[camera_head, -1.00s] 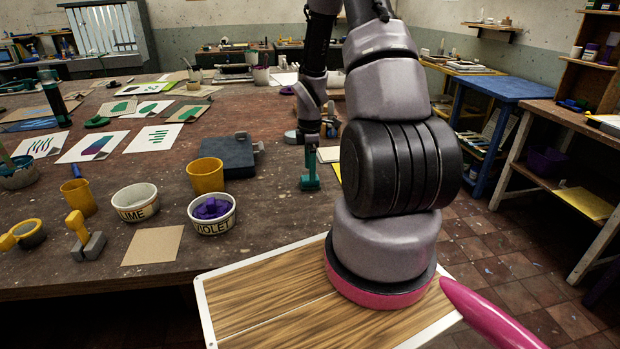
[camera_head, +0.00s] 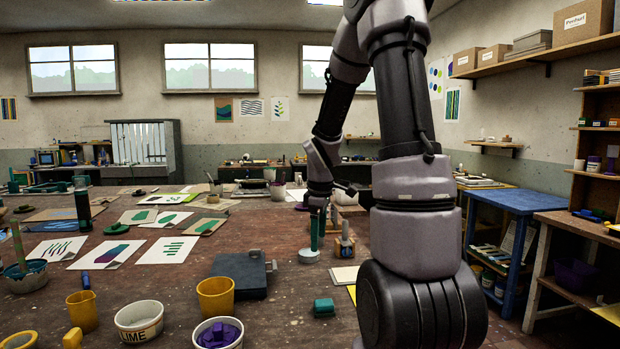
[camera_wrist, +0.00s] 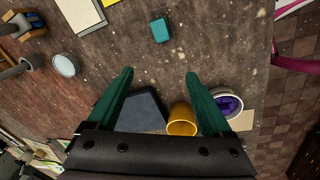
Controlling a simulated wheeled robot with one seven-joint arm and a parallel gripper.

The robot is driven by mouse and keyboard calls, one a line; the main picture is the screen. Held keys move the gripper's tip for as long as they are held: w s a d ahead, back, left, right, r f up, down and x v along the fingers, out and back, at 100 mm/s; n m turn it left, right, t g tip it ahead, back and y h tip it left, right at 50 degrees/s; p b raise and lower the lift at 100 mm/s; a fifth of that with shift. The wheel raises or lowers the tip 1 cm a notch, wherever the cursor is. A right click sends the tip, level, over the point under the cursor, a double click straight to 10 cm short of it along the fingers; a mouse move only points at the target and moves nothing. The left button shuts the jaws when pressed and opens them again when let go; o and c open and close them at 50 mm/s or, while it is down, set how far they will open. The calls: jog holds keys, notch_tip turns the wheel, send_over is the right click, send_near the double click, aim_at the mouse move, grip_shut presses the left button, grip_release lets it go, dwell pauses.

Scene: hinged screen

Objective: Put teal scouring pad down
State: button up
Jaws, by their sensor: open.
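The teal scouring pad (camera_head: 323,307) is a small block lying on the brown worktable, in front of my arm in the head view. It also shows in the wrist view (camera_wrist: 160,29), beyond the fingertips and clear of them. My gripper (camera_head: 317,245) has teal fingers pointing down above the table. In the wrist view the fingers (camera_wrist: 160,74) are spread wide with nothing between the tips.
A dark blue-grey box (camera_head: 241,275), a yellow cup (camera_head: 215,297) and a bowl of violet pieces (camera_head: 218,334) stand left of the pad. A LIME bowl (camera_head: 139,321) is further left. Pale sheets (camera_head: 344,275) lie behind the pad. Bare table surrounds the pad.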

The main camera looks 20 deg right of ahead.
jog(key=s+a+r+m+t, duration=0.2)
jog(key=s+a+r+m, duration=0.1)
jog(key=s+r, duration=0.3)
jog(key=s+a+r+m+t+y, duration=0.1)
jog(key=s+a+r+m, duration=0.3)
jog(key=s+r+m, duration=0.2)
jog(key=s+a+r+m+t+y, duration=0.1)
jog(key=s+a+r+m+t, duration=0.1)
jog(key=s+r+m, duration=0.3)
notch_tip(320, 180, up, 3)
jog(key=shift+s+a+r+t, duration=0.1)
jog(key=shift+s+a+t, duration=0.25)
jog(key=shift+a, duration=0.4)
